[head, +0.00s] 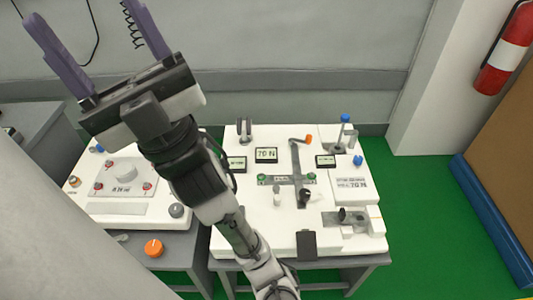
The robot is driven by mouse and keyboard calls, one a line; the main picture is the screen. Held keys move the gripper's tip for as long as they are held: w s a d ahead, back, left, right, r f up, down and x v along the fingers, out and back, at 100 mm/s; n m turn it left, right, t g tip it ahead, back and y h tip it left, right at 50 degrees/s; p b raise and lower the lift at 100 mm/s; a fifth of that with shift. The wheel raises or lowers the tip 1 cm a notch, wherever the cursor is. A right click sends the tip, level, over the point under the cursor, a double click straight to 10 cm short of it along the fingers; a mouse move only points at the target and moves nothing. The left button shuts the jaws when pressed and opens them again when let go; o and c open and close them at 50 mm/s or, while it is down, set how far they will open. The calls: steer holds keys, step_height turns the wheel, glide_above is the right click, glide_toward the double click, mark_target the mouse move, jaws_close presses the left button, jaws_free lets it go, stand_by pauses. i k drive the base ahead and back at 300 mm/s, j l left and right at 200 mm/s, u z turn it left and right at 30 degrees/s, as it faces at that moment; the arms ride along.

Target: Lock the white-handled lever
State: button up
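My gripper (84,14) is at the upper left, raised high and close to the camera. Its two purple fingers are spread wide with nothing between them. A white panel board (240,226) stands on a table below and to the right. A small upright white piece (277,197) on it, left of a grey cross-shaped track (296,182), may be the white handle; I cannot tell for sure. My gripper is well apart from the board. My arm covers part of the board's left edge.
The board also carries an orange-tipped lever (301,141), blue knobs (344,118) and a dark-handled slide (343,214). A second white panel (96,208) stands left, partly behind my arm. An orange knob (153,248) is in front of it.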

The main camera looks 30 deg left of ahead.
mark_target(278, 199)
steer(key=u, duration=0.75)
